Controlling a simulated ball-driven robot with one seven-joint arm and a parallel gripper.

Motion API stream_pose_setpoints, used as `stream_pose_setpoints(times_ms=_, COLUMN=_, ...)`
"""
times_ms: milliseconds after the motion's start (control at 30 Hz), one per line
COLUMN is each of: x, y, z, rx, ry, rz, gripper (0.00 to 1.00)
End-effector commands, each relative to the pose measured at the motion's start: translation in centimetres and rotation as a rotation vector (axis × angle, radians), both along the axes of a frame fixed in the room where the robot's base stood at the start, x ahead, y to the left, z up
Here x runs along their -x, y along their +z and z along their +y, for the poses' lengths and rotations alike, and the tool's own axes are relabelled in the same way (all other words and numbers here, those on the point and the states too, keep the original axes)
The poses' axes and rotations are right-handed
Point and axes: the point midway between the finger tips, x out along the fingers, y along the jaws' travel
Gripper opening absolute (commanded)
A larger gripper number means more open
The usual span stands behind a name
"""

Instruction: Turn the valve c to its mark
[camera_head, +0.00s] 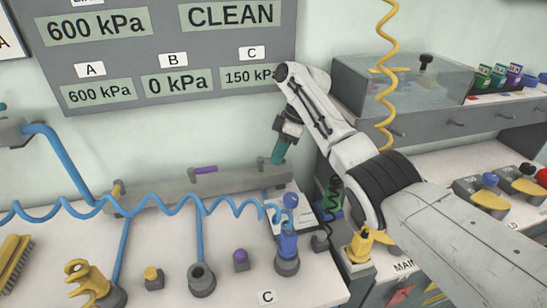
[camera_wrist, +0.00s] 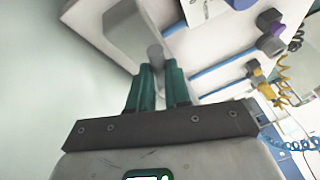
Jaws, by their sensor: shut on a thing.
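Valve c is at the right end of the grey manifold bar (camera_head: 160,195), below the C display (camera_head: 248,77), which reads 150 kPa. A small teal piece (camera_head: 263,161) shows just left of the fingers there. My gripper (camera_head: 277,160) reaches down onto this end with green fingers. In the wrist view, my gripper (camera_wrist: 157,75) has its two fingers close together on either side of a grey stub (camera_wrist: 156,54), shut on it. The fingers hide most of valve c, and its mark cannot be made out.
The A display (camera_head: 98,93) reads 600 kPa and the B display (camera_head: 177,83) reads 0 kPa. A purple valve handle (camera_head: 204,170) lies along the bar. A coiled blue hose (camera_head: 160,206) crosses in front. A glass-sided box (camera_head: 400,85) stands on the right shelf.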

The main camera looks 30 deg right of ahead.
Motion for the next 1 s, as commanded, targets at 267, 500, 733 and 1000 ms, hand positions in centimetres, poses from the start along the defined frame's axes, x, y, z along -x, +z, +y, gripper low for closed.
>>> stream_pose_setpoints(times_ms=267, x=0.07, y=-0.02, z=-0.18, rx=0.002, ry=0.023, rz=0.000, gripper=0.00)
stream_pose_setpoints(times_ms=500, x=0.05, y=-0.01, z=-0.18, rx=0.002, ry=0.022, rz=0.000, gripper=0.00)
stream_pose_setpoints(times_ms=733, x=0.04, y=0.00, z=-0.16, rx=0.001, ry=0.022, rz=-0.001, gripper=0.36)
stream_pose_setpoints(times_ms=1000, x=0.05, y=0.01, z=-0.14, rx=0.001, ry=0.022, rz=0.000, gripper=0.43)
